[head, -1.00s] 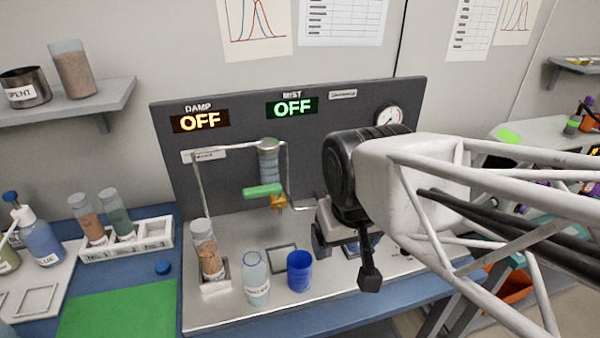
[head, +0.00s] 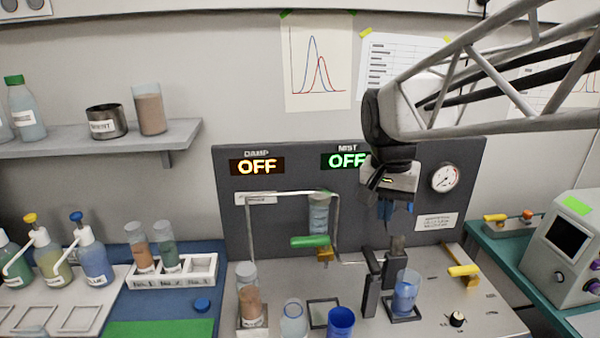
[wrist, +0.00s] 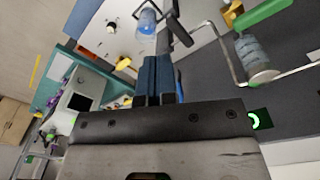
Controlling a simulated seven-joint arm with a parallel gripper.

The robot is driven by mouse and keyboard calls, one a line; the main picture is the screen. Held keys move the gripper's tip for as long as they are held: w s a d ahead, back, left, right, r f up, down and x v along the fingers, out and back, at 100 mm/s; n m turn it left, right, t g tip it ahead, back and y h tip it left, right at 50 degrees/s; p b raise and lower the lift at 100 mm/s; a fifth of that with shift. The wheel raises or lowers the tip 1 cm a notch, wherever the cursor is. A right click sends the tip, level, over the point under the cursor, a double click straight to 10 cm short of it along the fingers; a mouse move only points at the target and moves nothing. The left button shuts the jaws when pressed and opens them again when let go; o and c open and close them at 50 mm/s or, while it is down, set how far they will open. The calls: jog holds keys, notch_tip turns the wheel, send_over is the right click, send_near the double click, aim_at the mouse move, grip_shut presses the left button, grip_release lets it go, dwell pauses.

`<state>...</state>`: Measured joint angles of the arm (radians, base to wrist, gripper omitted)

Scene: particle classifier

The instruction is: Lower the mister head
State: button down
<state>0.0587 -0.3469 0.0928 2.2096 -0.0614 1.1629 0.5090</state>
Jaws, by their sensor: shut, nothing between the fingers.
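I cannot tell for sure which part is the mister head. A ribbed clear cylinder (head: 318,215) with a green handle (head: 310,241) and a brass piece below hangs by a bent metal rod frame before the dark panel. The cylinder (wrist: 252,55) and green handle (wrist: 268,14) also show in the wrist view. My gripper (head: 394,214) is shut and empty, pointing down, right of the cylinder and apart from it. Its blue fingers (wrist: 160,80) are together in the wrist view. Below it stand dark posts (head: 372,285) and a vessel of blue liquid (head: 406,292) in a square holder.
A tube of brown grains (head: 249,300), a clear jar (head: 293,320) and a blue cup (head: 341,322) stand on the bench. A yellow lever (head: 464,270) and black knob (head: 457,319) are at the right.

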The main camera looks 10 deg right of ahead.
jog(key=w+d+r+m+g, duration=0.1)
jog(key=w+d+m, duration=0.3)
jog(key=w, duration=0.8)
jog(key=w+d+r+m+g, duration=0.1)
jog(key=w+d+m, duration=0.3)
jog(key=w, duration=0.8)
jog(key=shift+w+d+m+g, duration=0.15)
jog(key=shift+m+g, duration=0.55)
jog(key=shift+g, duration=0.2)
jog(key=shift+f, duration=0.2)
jog(key=x, duration=0.9)
jog(key=shift+f, duration=0.35)
jog(key=shift+d, duration=0.15)
jog(key=shift+s+r, duration=0.1)
jog(key=shift+s, duration=0.25)
